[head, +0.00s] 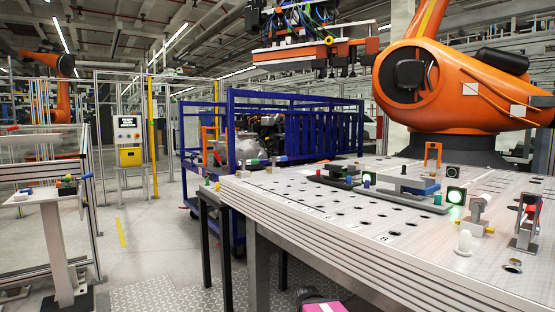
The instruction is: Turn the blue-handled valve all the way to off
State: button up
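No blue-handled valve can be made out with certainty. A blue flat part (422,188) lies in a dark fixture on the white worktable (300,213). A small blue-ended piece (281,159) sits near the table's far left edge, beside a green-ended piece (259,162). A blue-ended piece (87,177) also sticks out from the small stand at left. These are too small to tell whether any is a valve handle or how it is turned. My gripper cannot be identified in the head view.
A large orange robot arm (440,85) rises behind. A blue cage cart (300,128) stands behind the table. Open floor (150,235) lies between table and left stand.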

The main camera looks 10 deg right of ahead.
aim_at(273, 160)
jog(key=i+j+z, duration=0.2)
jog(key=j, duration=0.55)
jog(key=i+j+z, duration=0.2)
jog(key=j, duration=0.55)
jog(key=j+z, duration=0.2)
jog(key=j, duration=0.6)
